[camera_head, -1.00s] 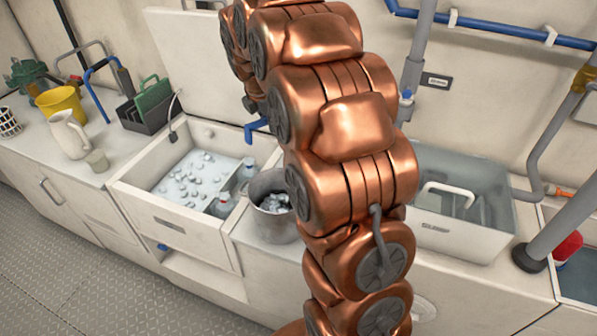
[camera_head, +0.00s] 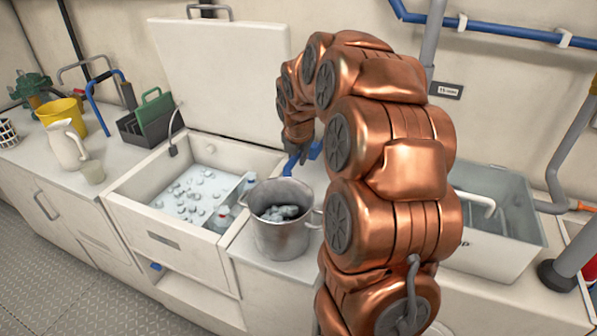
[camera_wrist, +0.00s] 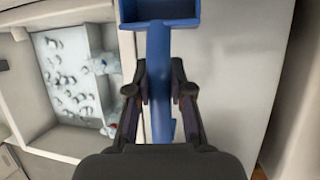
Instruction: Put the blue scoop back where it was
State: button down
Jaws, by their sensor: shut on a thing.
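My gripper (camera_wrist: 160,92) is shut on the handle of the blue scoop (camera_wrist: 158,62) in the wrist view. The scoop's square bowl (camera_wrist: 167,8) points away at the top edge and is partly cut off. In the head view the blue scoop (camera_head: 291,163) shows beneath my gripper (camera_head: 298,143), behind the steel pot (camera_head: 281,233) and just right of the ice bin. Whether the scoop touches the counter cannot be told. The pot holds ice. The open ice bin (camera_head: 128,205) holds ice cubes and bottles.
A raised white lid (camera_head: 225,75) stands behind the bin. A black rack with green boards (camera_head: 153,115), a white pitcher (camera_head: 68,147) and a yellow bucket (camera_head: 60,110) are at left. A sink-like tub (camera_head: 500,240) is at right, partly behind my arm.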

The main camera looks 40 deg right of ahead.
jog(key=shift+f, duration=2.45)
jog(key=shift+f, duration=0.1)
jog(key=c, duration=1)
grip_release()
jog(key=shift+c, duration=0.2)
jog(key=v, duration=1.1)
jog(key=shift+s+a+r, duration=0.2)
jog(key=shift+s+r, duration=0.05)
jog(key=shift+r, duration=0.3)
